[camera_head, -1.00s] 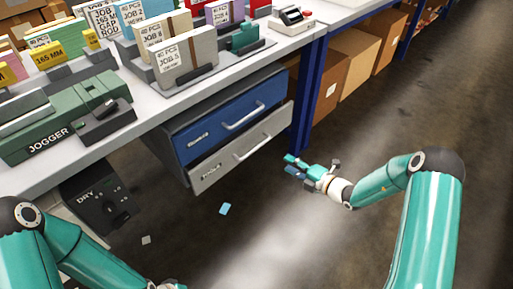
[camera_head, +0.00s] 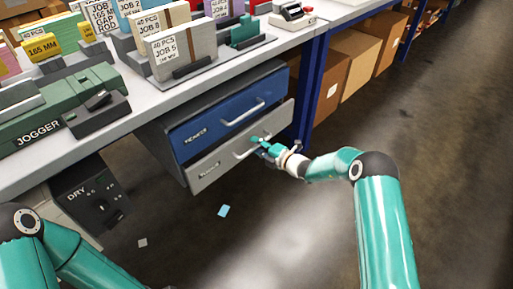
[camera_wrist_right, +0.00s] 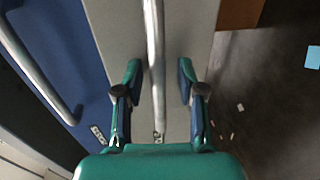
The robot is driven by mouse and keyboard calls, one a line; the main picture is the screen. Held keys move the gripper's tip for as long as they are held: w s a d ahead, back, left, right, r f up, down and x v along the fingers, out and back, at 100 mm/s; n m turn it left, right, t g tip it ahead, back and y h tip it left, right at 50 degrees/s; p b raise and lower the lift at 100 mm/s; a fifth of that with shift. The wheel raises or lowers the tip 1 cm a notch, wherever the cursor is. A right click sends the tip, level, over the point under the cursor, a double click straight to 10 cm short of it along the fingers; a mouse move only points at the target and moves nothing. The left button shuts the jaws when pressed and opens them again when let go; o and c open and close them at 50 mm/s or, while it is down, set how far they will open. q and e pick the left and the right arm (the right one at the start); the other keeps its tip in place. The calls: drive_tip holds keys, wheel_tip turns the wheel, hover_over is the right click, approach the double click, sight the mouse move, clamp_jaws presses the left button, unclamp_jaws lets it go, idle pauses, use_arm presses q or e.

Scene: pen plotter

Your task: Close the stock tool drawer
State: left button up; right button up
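Under the bench are a blue drawer (camera_head: 200,115) above and a grey drawer (camera_head: 225,168) below, each with a bar handle and a small label I cannot read. The grey front seems to stand slightly farther out than the blue one. My right gripper (camera_head: 262,146) is at the grey drawer's handle (camera_head: 240,153). In the right wrist view its open fingers (camera_wrist_right: 157,78) lie either side of the grey drawer's handle (camera_wrist_right: 154,45), with gaps on both sides. The blue drawer (camera_wrist_right: 62,45) is at left there. My left gripper is out of view; only its arm shows.
The bench top (camera_head: 150,97) holds a green jogger (camera_head: 50,120) and several paper stacks. A dark unit marked DRY (camera_head: 97,195) stands below at left. A blue bench leg (camera_head: 313,85) and cardboard boxes (camera_head: 350,55) are right of the drawers. The floor in front is largely clear.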

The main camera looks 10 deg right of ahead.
clamp_jaws()
idle(0.4)
